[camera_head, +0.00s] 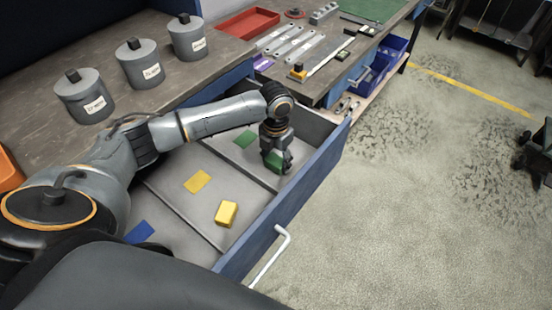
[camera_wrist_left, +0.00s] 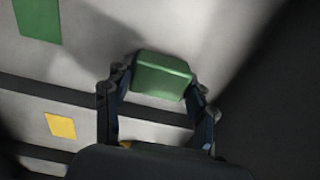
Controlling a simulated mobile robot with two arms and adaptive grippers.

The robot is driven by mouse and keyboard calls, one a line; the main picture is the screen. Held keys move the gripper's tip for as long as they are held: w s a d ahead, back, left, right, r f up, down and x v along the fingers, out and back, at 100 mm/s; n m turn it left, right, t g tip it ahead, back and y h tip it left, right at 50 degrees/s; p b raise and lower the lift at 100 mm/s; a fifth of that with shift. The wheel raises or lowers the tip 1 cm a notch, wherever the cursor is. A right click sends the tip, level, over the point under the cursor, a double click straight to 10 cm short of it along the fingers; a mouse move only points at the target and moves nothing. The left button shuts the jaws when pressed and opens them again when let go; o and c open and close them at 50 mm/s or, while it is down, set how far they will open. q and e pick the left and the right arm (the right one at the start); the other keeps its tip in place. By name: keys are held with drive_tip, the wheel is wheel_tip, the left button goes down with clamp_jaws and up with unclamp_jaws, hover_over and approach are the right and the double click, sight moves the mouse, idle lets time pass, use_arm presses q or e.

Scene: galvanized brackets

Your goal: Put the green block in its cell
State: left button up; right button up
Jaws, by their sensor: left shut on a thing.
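The green block (camera_wrist_left: 162,75) is between the fingers of my left gripper (camera_head: 276,165), which is shut on it. In the head view the green block (camera_head: 286,162) is partly hidden by the fingers. The gripper points down into the far cell of the open drawer (camera_head: 318,165), the cell with the green patch (camera_head: 245,139). The block is to the right of that patch, near the drawer's front wall. The green patch also shows in the wrist view (camera_wrist_left: 38,18). I cannot tell whether the block touches the drawer floor. My right gripper is not in view.
A yellow block (camera_head: 226,213) lies in the middle cell with a yellow patch (camera_head: 197,181). A blue patch (camera_head: 139,232) marks the near cell. Thin dividers separate the cells. Grey canisters (camera_head: 84,96) and a red tray (camera_head: 248,23) stand on the worktop behind.

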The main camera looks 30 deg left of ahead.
sight(276, 160)
use_arm(q)
drive_tip(key=shift+f, duration=0.2)
drive_tip(key=o, duration=1.3)
wheel_tip(276, 160, up, 12)
drive_tip(key=shift+r+b, duration=0.2)
drive_tip(key=shift+b, duration=0.5)
